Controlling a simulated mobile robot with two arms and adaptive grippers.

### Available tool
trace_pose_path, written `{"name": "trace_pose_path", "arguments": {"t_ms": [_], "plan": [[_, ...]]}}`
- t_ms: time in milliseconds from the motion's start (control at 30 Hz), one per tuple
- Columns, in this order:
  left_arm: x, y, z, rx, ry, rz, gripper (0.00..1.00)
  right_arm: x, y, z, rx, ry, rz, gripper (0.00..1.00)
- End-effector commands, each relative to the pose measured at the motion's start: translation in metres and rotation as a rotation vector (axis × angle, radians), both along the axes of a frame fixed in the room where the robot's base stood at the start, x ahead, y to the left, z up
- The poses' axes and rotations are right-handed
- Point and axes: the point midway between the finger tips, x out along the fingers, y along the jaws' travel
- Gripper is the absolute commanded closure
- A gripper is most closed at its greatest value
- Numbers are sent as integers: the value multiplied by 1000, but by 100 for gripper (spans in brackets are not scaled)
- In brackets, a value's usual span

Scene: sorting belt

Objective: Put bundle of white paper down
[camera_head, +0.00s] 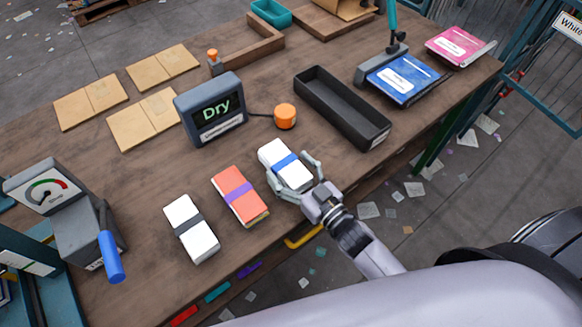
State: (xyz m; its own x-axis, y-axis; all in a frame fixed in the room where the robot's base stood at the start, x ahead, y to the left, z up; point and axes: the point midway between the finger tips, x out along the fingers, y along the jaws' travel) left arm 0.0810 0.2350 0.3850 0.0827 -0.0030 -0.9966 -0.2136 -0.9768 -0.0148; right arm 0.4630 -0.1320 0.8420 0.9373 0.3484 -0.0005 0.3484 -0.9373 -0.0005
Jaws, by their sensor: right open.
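A bundle of white paper with a blue band (276,154) appears to lie on the brown wooden table (330,170), right of the other bundles. My right gripper (292,174) is open, with its fingers on either side of this bundle's near end. I cannot tell whether the fingers touch it. A second white bundle, with a dark grey band (192,230), lies at the left front. An orange-red bundle with a purple band (239,195) lies between the two white ones. My left gripper is not in view.
A display reading "Dry" (212,109) and an orange knob (285,116) stand behind the bundles. An empty black tray (375,138) is to the right. A gauge device with a blue handle (75,220) stands at left. Blue and pink packs (402,80) lie at the far right.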

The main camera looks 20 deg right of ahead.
Motion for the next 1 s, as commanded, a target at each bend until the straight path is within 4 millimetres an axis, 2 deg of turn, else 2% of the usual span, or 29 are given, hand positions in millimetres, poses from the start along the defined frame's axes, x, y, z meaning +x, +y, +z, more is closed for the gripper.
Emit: {"name": "trace_pose_path", "arguments": {"t_ms": [200,367,633,1000], "plan": [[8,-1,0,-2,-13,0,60,0,0,0,0,0,0,25],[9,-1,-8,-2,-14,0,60,-3,-1,-3,0,1,0,25],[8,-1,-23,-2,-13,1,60,-54,-24,-11,-2,5,0,25],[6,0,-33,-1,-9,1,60,-126,-50,-8,0,6,-1,25]]}}
